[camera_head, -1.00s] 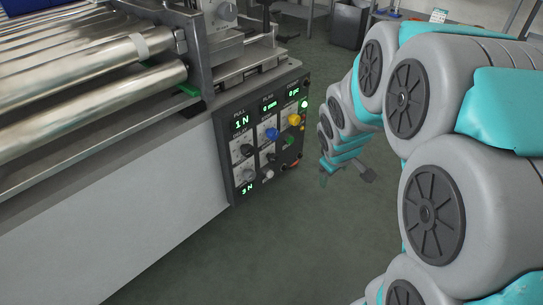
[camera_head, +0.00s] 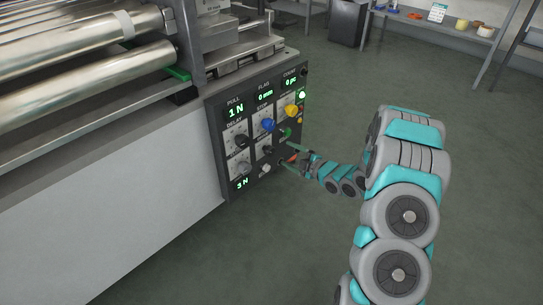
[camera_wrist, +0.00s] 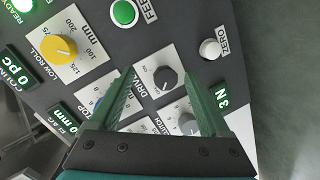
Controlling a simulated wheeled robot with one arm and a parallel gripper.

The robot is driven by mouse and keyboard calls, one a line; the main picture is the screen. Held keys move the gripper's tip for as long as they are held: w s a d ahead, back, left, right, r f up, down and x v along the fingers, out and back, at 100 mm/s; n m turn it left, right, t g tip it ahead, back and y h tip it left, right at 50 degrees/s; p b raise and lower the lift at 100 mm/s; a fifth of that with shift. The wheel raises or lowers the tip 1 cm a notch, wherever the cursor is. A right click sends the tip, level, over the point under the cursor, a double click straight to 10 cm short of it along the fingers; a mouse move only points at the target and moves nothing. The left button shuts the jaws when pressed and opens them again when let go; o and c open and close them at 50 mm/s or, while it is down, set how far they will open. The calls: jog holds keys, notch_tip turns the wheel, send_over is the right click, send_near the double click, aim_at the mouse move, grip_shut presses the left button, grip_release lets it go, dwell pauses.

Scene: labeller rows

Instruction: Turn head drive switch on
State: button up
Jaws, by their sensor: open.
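The control panel (camera_head: 221,141) faces my arm on the machine's end. In the wrist view a dark knob (camera_wrist: 165,78) on a white plate with the partly readable label "DRIV" lies between my gripper's fingertips (camera_wrist: 158,76). It seems to match the dark knob (camera_head: 266,150) in the head view. My gripper (camera_head: 288,154) is open, at the panel's lower right, with one green finger on each side of the knob and nothing held. I cannot tell whether the fingers touch it, nor which way the knob points.
Near the fingers are a green FEED button (camera_wrist: 123,13), a white ZERO knob (camera_wrist: 210,48), a yellow knob (camera_wrist: 59,48) and a grey knob (camera_wrist: 188,123). A blue knob (camera_head: 268,124) is partly hidden in the wrist view.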

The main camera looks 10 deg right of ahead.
aim_at(272, 153)
jog(key=shift+w+a+f+n+t+y+b, duration=0.2)
jog(key=shift+w+a+y, duration=0.25)
jog(key=shift+w+a, duration=0.45)
jog(key=shift+w+a+f+n+t+y+b, duration=0.2)
jog(key=shift+w+a+y, duration=0.3)
jog(key=shift+a, duration=0.55)
jog(key=shift+w+a+f+n+t+y+p, duration=0.1)
jog(key=shift+w+a+f+t+y, duration=0.2)
jog(key=shift+w+a, duration=0.6)
jog(key=shift+s+a, duration=0.1)
grip_shut()
